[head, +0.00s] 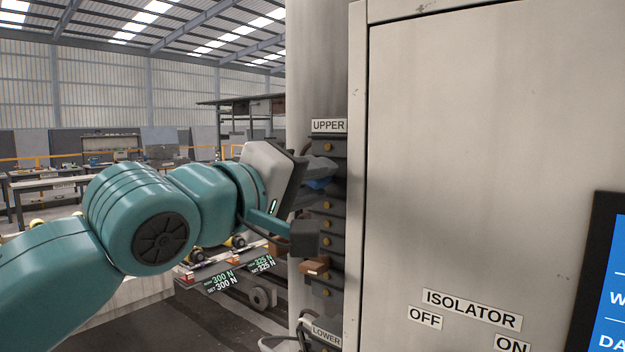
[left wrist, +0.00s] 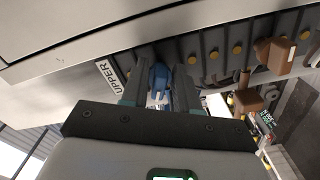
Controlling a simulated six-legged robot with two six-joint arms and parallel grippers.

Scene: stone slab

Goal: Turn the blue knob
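The blue knob (head: 319,183) is on the dark vertical terminal strip below the UPPER label in the head view, partly hidden by my left gripper (head: 307,192). In the left wrist view the blue knob (left wrist: 159,78) lies between the two grey fingers of my left gripper (left wrist: 160,85). The fingers stand on either side of it and look open, with narrow gaps; contact is not clear. My right gripper is in neither view.
A large pale cabinet (head: 470,150) stands close on the right, with ISOLATOR, OFF and ON labels. The strip has several yellow-brown studs and brown blocks (head: 315,267) below the knob. A blue screen (head: 610,290) is at the far right.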

